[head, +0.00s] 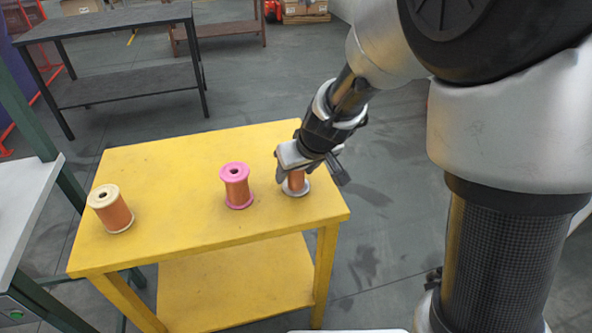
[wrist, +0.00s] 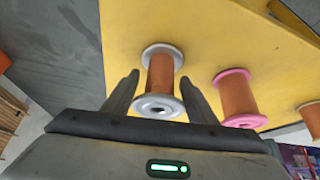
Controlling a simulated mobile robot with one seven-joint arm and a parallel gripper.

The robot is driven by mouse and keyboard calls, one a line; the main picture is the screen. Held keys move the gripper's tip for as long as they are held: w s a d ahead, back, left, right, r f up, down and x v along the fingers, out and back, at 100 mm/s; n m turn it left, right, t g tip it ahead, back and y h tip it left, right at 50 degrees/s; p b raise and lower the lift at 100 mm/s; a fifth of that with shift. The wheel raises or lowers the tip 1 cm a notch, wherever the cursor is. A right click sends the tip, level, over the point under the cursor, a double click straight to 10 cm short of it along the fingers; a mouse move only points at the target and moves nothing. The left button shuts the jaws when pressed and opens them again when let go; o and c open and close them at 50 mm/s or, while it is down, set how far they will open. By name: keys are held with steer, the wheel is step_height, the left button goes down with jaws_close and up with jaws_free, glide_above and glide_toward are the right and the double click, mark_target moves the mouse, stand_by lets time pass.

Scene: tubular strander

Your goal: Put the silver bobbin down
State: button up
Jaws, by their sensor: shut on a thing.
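The silver bobbin (head: 295,186), wound with copper-coloured wire, is at the right end of the yellow table (head: 180,160). Its lower silver flange shows at the tabletop; I cannot tell whether it touches or hovers just above. My gripper (head: 308,172) hides its top. In the wrist view, the silver bobbin (wrist: 161,78) stands between the two fingers of my gripper (wrist: 160,88), which is shut on it. A pink bobbin (head: 237,186) stands upright to its left, and also shows in the wrist view (wrist: 238,97). A cream bobbin (head: 112,210) stands upright at the table's left end.
The table's right edge is close to the silver bobbin. The yellow top is clear between the pink and cream bobbins and behind them. A dark workbench (head: 110,20) stands at the back left, and a grey-topped bench (head: 25,205) at the left.

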steer(key=o, duration=1.1)
steer(key=shift+f, duration=0.1)
steer(key=shift+s+r+p, duration=0.1)
steer(key=shift+r+p, duration=0.35)
steer(key=shift+r, duration=0.1)
steer(key=s+d+r+m+p, duration=0.15)
steer(key=s+d+r, duration=0.25)
steer(key=s+r, duration=0.4)
steer(key=s+d+r+m+p, duration=0.1)
steer(key=s+d+r+p, duration=0.3)
steer(key=r, duration=0.5)
steer(key=s+d+m+h, duration=0.1)
steer(key=s+d, duration=0.1)
steer(key=s, duration=0.1)
steer(key=s+d+r, duration=0.1)
steer(key=s+d, duration=0.1)
steer(key=s, duration=0.2)
steer(key=s+d+r+m+h+b, duration=0.1)
steer(key=s+d, duration=0.1)
steer(key=s, duration=0.2)
steer(key=shift+d+r+m+h, duration=0.2)
steer(key=shift+d+m+h, duration=0.05)
steer(key=shift+m+h, duration=0.1)
